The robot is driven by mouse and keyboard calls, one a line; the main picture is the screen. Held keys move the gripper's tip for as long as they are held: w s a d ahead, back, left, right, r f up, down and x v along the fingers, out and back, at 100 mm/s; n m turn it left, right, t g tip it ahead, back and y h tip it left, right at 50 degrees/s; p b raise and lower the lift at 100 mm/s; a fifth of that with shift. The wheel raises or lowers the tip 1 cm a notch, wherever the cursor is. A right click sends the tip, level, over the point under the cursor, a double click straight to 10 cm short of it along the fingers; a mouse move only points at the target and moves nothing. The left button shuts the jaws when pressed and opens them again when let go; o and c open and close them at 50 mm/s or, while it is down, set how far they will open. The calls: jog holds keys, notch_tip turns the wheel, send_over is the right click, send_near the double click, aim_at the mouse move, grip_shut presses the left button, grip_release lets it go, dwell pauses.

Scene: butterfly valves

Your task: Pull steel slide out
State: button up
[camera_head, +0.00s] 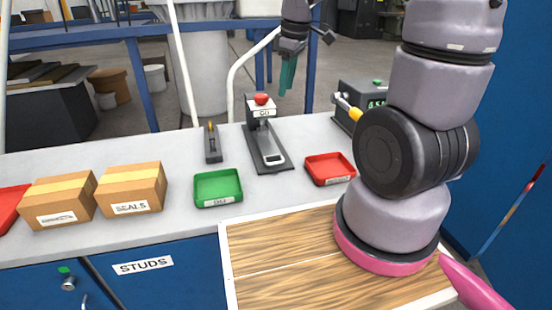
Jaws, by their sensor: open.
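A fixture (252,135) with a dark base plate stands on the bench, with an upright head bearing a red knob (262,99) and a "GO" label. A pale steel slide (267,146) appears to run from under the head toward the front of the base, ending in a light plate with a dark opening (273,159). My gripper (286,78) hangs above and behind the fixture, slightly right of the red knob. Its teal fingers point down, apart from the fixture, open and empty. The fingers overlap in this view, so their gap is hard to see.
A green tray (218,202) and a red tray (330,181) flank the fixture's front. A small dark holder (212,143) stands left. Cardboard boxes (130,202) sit farther left. A grey machine (366,92) with a yellow-handled lever (347,106) stands right. The bench front between the trays is clear.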

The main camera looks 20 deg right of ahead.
aim_at(275, 156)
jog(key=a+f+n, duration=0.1)
jog(key=f+n, duration=0.1)
jog(key=f, duration=0.5)
jog(key=w+f+n+g, duration=0.1)
jog(key=f+n, duration=0.2)
jog(key=f, duration=0.5)
jog(key=a+f+n+g, duration=0.1)
jog(key=f+n, duration=0.1)
jog(key=f, duration=0.6)
jog(key=shift+w+a+f+n+h, duration=0.15)
jog(key=shift+a+f+n+h, duration=0.1)
jog(key=shift+a+n+h, duration=0.15)
grip_shut()
